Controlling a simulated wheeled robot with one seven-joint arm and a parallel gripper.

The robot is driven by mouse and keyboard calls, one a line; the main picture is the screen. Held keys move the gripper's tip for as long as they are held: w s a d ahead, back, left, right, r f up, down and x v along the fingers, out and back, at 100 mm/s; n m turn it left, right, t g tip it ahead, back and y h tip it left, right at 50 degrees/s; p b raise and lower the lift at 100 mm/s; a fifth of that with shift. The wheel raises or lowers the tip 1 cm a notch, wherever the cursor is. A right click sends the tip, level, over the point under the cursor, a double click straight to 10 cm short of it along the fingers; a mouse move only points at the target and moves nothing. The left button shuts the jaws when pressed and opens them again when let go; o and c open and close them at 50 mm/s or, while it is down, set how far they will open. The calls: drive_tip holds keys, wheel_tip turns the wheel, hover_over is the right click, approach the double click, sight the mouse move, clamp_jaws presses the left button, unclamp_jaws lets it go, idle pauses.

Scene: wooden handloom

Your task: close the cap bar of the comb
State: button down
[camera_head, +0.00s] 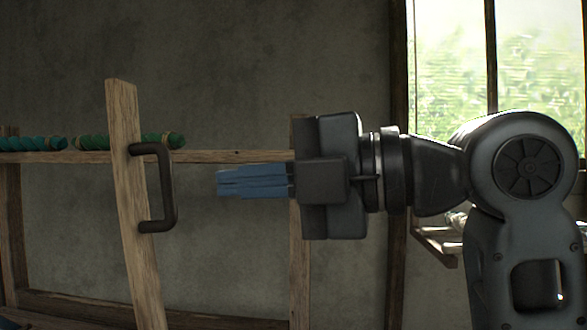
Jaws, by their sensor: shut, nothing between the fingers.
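A pale wooden bar (128,200), which looks like the cap bar, stands steeply and leans slightly, its top to the left. A dark U-shaped handle (169,190) is fixed to its right side. The bar's lower end runs out of the picture, and I cannot make out the comb. My gripper (220,183) points left with its blue fingers together and empty. Its tips are to the right of the handle in the picture, with a visible gap between them.
A wooden frame with a horizontal rail (225,157) and a post behind my gripper stands before a grey wall. Green yarn rolls (100,142) lie along the rail at left. A window (450,70) and a small shelf (433,241) are at right.

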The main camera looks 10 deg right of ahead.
sight(171, 185)
drive_tip(key=shift+p+x, duration=0.4)
drive_tip(key=shift+x, duration=2.55)
drive_tip(key=shift+a, duration=0.1)
